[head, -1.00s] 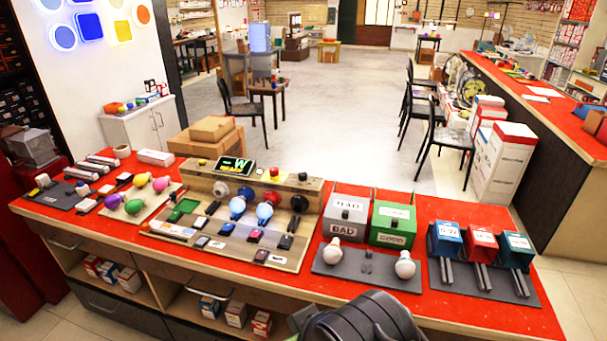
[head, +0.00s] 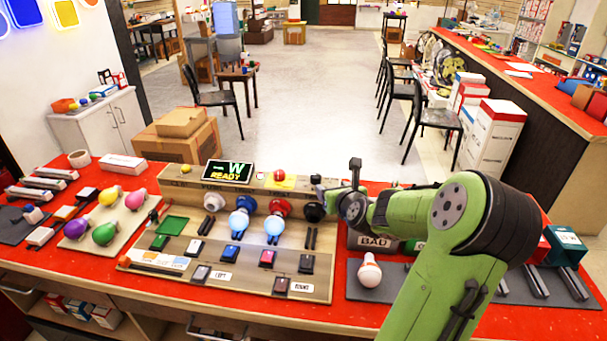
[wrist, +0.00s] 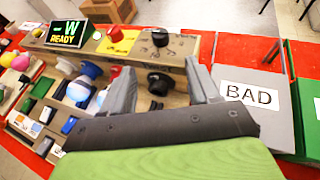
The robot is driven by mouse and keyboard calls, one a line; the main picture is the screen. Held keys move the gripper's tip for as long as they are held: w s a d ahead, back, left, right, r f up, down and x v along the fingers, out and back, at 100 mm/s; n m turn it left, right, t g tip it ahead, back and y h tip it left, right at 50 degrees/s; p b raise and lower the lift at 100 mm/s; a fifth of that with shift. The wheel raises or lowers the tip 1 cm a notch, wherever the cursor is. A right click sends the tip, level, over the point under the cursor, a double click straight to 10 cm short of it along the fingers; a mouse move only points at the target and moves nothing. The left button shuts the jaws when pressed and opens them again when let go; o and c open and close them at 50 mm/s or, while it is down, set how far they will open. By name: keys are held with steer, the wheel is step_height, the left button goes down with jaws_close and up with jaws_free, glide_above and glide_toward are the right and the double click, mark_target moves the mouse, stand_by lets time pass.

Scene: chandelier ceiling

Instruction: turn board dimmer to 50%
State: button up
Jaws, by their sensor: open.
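The wooden test board (head: 300,285) lies on the red counter, with a raised back ledge and a display (head: 228,171) reading "W READY". On the ledge's right part, a small black knob (wrist: 160,38) stands on a pale patch with dark marks; it looks like the dimmer, but its setting cannot be read. Below it on the ledge's front face is a black round socket (wrist: 160,83), also in the head view (head: 313,211). My gripper (wrist: 158,68) is open and empty, its fingers spread to either side of the knob and socket in the wrist view. In the head view my gripper (head: 330,190) is at the ledge's right end.
A red button (head: 280,174) stands on the ledge left of the knob. Two lit bulbs (head: 273,227) sit in sockets below. The grey BAD box (wrist: 250,95) stands close right of my gripper.

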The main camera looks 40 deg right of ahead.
mark_target(317, 177)
steer(key=b+x, duration=0.2)
steer(key=x, duration=1.3)
steer(key=shift+w+f, duration=0.15)
steer(key=shift+w, duration=0.05)
steer(key=c, duration=1)
steer(key=shift+s+y, duration=0.1)
steer(key=shift+y, duration=0.2)
